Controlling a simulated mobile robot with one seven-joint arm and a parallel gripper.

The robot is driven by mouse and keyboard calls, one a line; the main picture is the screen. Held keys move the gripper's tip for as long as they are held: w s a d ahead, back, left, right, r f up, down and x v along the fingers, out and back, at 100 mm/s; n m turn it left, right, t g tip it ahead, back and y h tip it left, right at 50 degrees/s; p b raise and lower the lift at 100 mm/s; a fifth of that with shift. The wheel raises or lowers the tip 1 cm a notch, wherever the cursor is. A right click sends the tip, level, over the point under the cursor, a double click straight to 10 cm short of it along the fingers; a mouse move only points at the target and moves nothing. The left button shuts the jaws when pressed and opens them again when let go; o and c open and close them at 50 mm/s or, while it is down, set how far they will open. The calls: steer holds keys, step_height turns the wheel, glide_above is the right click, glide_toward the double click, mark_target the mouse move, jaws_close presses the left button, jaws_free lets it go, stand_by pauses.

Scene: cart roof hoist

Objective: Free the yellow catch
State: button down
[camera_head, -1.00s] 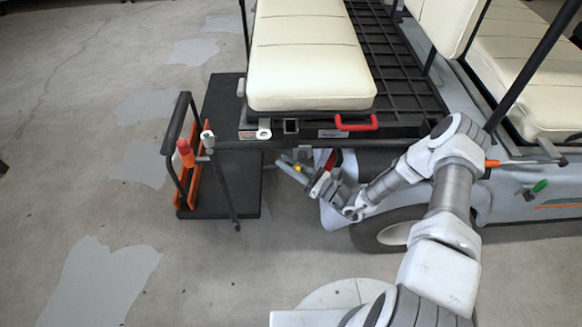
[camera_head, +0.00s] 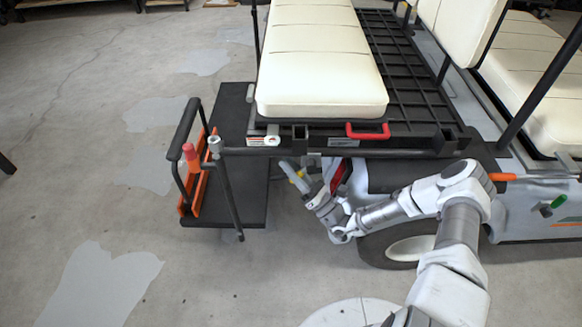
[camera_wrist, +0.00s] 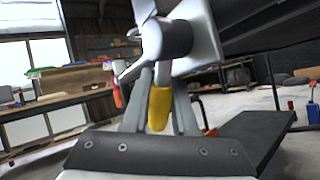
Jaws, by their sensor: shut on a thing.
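The yellow catch (camera_wrist: 159,106) is a short yellow-sleeved lever hanging from a grey metal pivot (camera_wrist: 168,42) on a plate, seen in the wrist view. My gripper (camera_wrist: 160,92) is shut on it, with one finger on each side of the yellow sleeve. In the head view, my gripper (camera_head: 300,178) is below the cart's rear edge, beside the red tail light (camera_head: 341,176). A small bit of the yellow catch shows at the fingertips there (camera_head: 300,174).
The cart's cream seat (camera_head: 320,60) and red handle (camera_head: 367,131) are above my gripper. A black rear platform (camera_head: 245,190) with an orange-trimmed rail is to the left. A red-topped lever (camera_head: 190,155) stands there. Open concrete floor (camera_head: 70,180) lies farther left.

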steer(key=c, duration=0.7)
jaws_free()
steer(key=p+v, duration=0.2)
steer(key=v, duration=1.5)
steer(key=shift+s+d+f, duration=0.1)
steer(key=shift+d+f, duration=0.05)
